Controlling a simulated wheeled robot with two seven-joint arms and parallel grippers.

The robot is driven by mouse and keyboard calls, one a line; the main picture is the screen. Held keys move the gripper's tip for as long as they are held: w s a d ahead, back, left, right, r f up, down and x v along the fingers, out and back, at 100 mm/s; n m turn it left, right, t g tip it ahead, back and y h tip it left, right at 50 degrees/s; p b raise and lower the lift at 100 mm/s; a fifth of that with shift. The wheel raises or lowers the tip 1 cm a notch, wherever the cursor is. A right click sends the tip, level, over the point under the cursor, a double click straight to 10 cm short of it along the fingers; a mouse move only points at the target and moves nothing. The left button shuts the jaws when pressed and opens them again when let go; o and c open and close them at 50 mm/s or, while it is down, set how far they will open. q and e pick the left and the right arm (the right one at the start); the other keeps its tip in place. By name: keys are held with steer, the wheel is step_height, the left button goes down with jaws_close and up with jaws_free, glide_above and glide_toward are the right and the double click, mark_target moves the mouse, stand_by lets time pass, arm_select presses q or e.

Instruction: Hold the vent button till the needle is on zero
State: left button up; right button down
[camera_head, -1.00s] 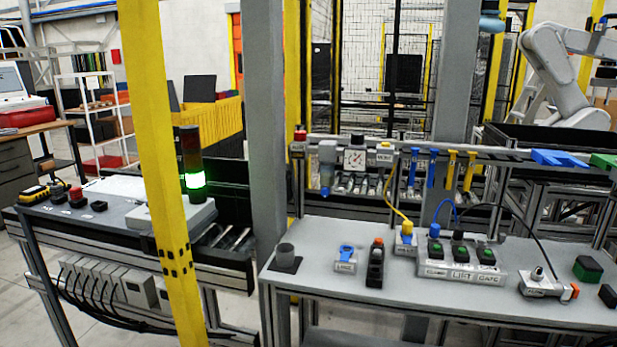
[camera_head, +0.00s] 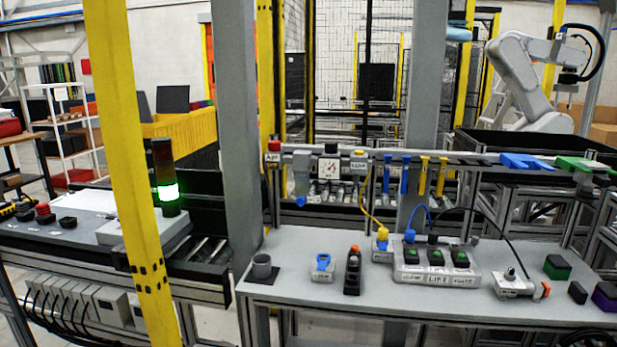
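A white square gauge (camera_head: 328,169) with a dark needle is mounted on the rail behind the right-hand bench. The needle's reading is too small to make out. Right of the gauge is a small grey box (camera_head: 359,162) with a yellow top and a label that may read vent; I cannot read it surely. Left of the gauge is a grey filter-like unit (camera_head: 301,178), and beyond it a red button on a labelled box (camera_head: 273,152). Neither of my grippers shows in the head view, and nothing is seen touching the gauge or buttons.
A yellow post (camera_head: 128,150) and a grey post (camera_head: 236,130) stand in front at left. A green-lit signal tower (camera_head: 167,180) stands there too.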

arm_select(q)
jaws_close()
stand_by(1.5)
